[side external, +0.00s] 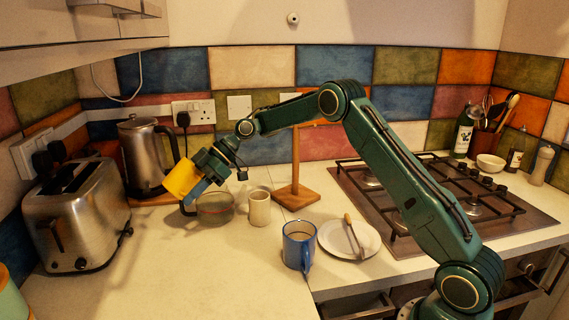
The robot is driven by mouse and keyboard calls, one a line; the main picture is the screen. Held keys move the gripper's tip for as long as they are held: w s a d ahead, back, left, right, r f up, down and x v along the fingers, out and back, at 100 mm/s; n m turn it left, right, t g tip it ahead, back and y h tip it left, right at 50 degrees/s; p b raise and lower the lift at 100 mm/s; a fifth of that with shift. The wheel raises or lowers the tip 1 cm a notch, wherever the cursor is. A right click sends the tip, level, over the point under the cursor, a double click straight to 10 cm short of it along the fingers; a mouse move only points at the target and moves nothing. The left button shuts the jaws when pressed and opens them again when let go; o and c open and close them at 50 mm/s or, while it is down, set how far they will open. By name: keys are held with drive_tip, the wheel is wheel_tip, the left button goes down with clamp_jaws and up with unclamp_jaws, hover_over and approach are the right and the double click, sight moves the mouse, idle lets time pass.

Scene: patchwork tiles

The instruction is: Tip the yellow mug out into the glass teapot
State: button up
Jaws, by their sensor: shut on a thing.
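The yellow mug (180,179) is held by my gripper (197,184) in the side external view, and it is tilted over on its side. It is at the left of the scene, just above and to the left of the glass teapot (216,211). The glass teapot stands on the counter, is see-through and has a dark handle on its left. My gripper is shut on the yellow mug. The inside of the mug is hidden, and I cannot tell whether anything is flowing out of it.
A steel kettle (144,157) stands close behind the mug, and a toaster (78,217) is at left. A cream cup (259,208) is right of the teapot, with a wooden stand (295,194) behind. A blue mug (299,246) and plate (348,240) are nearer. The front-left counter is clear.

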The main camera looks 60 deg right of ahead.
drive_tip(key=shift+y, duration=0.4)
drive_tip(key=shift+r+t+y, duration=0.25)
drive_tip(key=shift+t+y, duration=0.05)
drive_tip(key=shift+r, duration=0.2)
idle(1.0)
drive_tip(key=shift+a+f+h, duration=0.1)
drive_tip(key=shift+f+h, duration=0.25)
drive_tip(key=shift+h, duration=0.35)
drive_tip(key=shift+g+h, duration=0.5)
drive_tip(key=shift+r, duration=0.15)
drive_tip(key=shift+f+g+h, duration=0.3)
drive_tip(key=shift+f+h, duration=0.2)
drive_tip(key=shift+h, duration=0.5)
